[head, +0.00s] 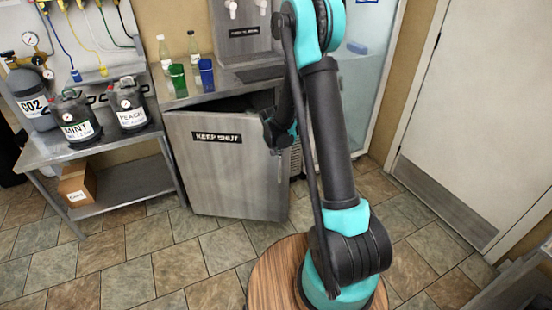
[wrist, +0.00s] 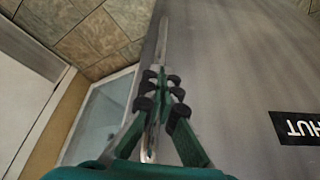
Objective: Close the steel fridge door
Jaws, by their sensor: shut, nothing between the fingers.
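The steel fridge door (head: 228,175), with a black "KEEP SHUT" label, stands ajar under the counter. A dark gap shows behind its top edge. My gripper (head: 268,127) is at the door's upper right part, partly hidden behind my arm. In the wrist view the gripper's fingers (wrist: 160,82) are shut and empty, over a narrow bright metal strip along the door's edge. The door's face (wrist: 235,75) fills the right side there. I cannot tell whether the fingers touch it.
Green and blue cups (head: 206,75) and bottles stand on the counter. A glass-door cooler (head: 360,70) is behind my arm. Tiled floor in front of the door is clear.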

